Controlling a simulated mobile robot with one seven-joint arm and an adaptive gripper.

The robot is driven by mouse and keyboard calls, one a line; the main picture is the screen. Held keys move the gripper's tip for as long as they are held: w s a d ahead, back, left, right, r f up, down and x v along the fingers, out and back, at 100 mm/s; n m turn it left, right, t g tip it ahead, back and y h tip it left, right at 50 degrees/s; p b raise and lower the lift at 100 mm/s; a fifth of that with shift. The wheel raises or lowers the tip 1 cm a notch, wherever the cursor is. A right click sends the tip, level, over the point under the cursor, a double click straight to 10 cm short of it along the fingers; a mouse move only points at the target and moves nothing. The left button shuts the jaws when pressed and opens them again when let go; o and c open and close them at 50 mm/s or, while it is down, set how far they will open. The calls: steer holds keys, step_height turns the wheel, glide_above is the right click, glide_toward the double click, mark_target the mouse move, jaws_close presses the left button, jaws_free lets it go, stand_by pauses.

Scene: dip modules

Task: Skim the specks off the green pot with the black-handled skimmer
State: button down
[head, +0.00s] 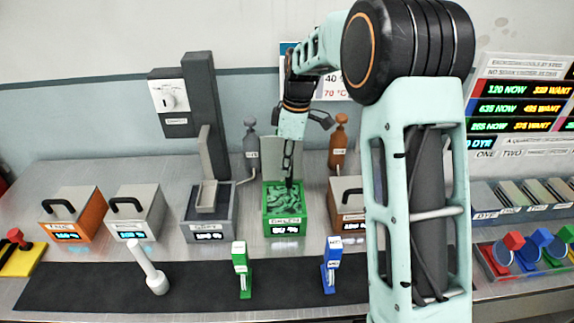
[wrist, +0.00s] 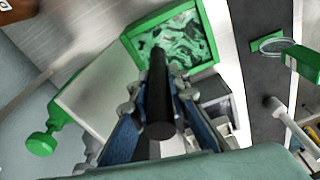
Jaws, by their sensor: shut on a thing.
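The green pot (head: 270,222) stands open in the middle of the bench, with mottled pale and dark green contents. It also shows at the top of the wrist view (wrist: 207,22). My gripper (head: 290,172) is above the pot, pointing down. It is shut on the black handle of the skimmer (wrist: 158,95), which points towards the pot. The skimmer's working end is hidden, so I cannot tell whether it touches the contents. Single specks are too small to tell from the swirls.
Closed orange (head: 75,214) and grey (head: 136,211) pots and an open grey pot (head: 208,229) stand left of the green one. A brown pot (head: 345,203) stands to the right, partly behind my arm. A green block (head: 241,270) and a blue block (head: 331,264) stand on the dark mat (head: 200,293).

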steer(key=shift+w, duration=0.15)
steer(key=shift+a, duration=0.1)
steer(key=shift+a, duration=1.55)
steer(key=shift+s+b, duration=1.05)
steer(key=shift+s, duration=1.6)
steer(key=shift+d, duration=0.15)
steer(key=shift+d, duration=1.5)
steer(key=shift+w, duration=0.15)
